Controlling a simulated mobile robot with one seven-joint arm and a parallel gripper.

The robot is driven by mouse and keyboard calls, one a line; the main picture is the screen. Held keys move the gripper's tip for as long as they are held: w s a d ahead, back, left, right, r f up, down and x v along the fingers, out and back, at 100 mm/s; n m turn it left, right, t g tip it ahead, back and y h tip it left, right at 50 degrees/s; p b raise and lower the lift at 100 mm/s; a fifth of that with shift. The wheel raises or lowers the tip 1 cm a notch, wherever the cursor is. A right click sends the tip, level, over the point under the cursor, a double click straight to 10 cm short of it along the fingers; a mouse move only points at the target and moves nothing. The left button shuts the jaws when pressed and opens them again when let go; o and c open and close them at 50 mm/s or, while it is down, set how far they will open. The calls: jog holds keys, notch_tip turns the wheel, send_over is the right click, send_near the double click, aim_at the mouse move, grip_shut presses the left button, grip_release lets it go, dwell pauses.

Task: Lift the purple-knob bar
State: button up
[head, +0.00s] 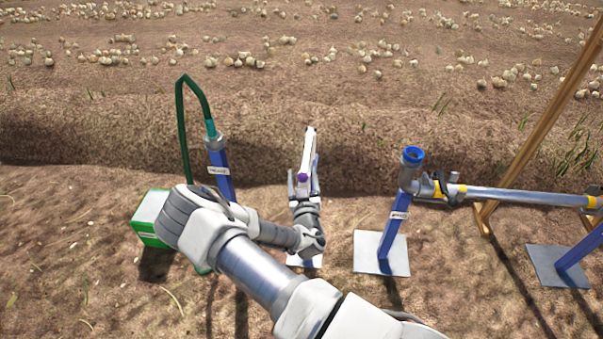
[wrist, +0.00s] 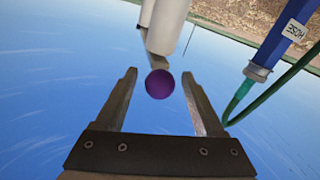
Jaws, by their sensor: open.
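The bar (head: 309,148) is white and slim, standing steeply with a round purple knob (head: 303,177) at its lower near end. The bar also shows at the top of the wrist view (wrist: 168,28), with the purple knob (wrist: 159,84) at its end. My gripper (head: 303,184) is open at the knob. In the wrist view, the knob appears between the two spread fingertips of my gripper (wrist: 159,74), with a gap on each side. Contact is not visible, and the knob's exact depth between the fingers is unclear. My arm hides much of the bar's support.
A blue post (head: 220,172) with a green hose (head: 181,120) stands left, beside a green-and-white box (head: 150,218). Another blue post (head: 394,225) on a white plate stands right, with a metal pipe (head: 520,196) and a wooden pole (head: 545,125) beyond it. Onions lie across the field behind.

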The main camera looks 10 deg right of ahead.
grip_shut()
dwell(0.4)
dwell(1.1)
